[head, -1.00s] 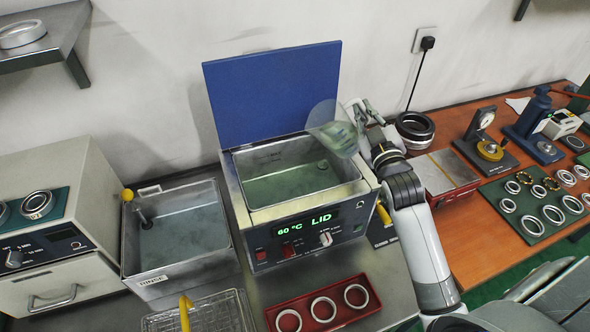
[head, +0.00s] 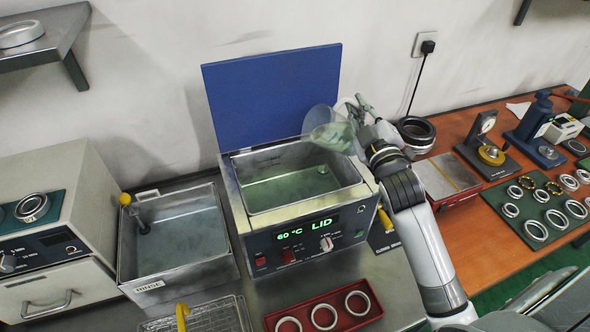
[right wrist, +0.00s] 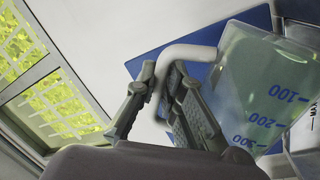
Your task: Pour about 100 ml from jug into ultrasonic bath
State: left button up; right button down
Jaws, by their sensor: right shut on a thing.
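The clear jug (head: 328,131) is tilted over the back right part of the ultrasonic bath (head: 249,222), its mouth toward the left. In the right wrist view the jug (right wrist: 262,85) holds pale green liquid and has blue marks for 100, 200 and 300. My right gripper (head: 358,112) is shut on the jug's pale handle (right wrist: 185,52). The bath's blue lid (head: 272,95) stands open, and greenish liquid (head: 290,188) lies in its tank. Its display reads 60 °C and LID. I cannot make out a falling stream. My left gripper is out of view.
A rinse tank (head: 178,240) stands left of the bath. A wire basket (head: 205,316) and a red tray (head: 370,312) with rings lie in front. Dark rings (head: 416,130) and a wooden bench (head: 470,245) with gauges are at the right.

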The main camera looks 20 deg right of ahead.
aim_at(366, 114)
jog(key=shift+a+r+n+y+b, duration=0.3)
jog(key=shift+n+b, duration=0.2)
jog(key=shift+n, duration=0.5)
jog(key=shift+d, duration=0.3)
dwell(0.4)
jog(key=shift+a+n+b, duration=0.4)
jog(key=shift+n+b, duration=0.05)
jog(key=shift+n, duration=0.35)
dwell(1.2)
jog(key=d+m+p, duration=0.1)
jog(key=m, duration=0.1)
jog(key=d+m+p, duration=0.1)
jog(key=m+p, duration=0.1)
jog(key=shift+d+f+m, duration=0.1)
jog(key=shift+d+m, duration=0.05)
jog(key=shift+m, duration=0.15)
jog(key=shift+s+f+m+h, duration=0.1)
jog(key=shift+f+m+h, duration=0.2)
jog(key=shift+f+h, duration=0.1)
jog(key=shift+d+f+m, duration=0.2)
jog(key=shift+f+m, duration=0.2)
jog(key=shift+f, duration=0.1)
jog(key=shift+d+f+m, duration=0.2)
jog(key=shift+f+m, duration=0.2)
jog(key=shift+f, duration=0.05)
dwell(0.5)
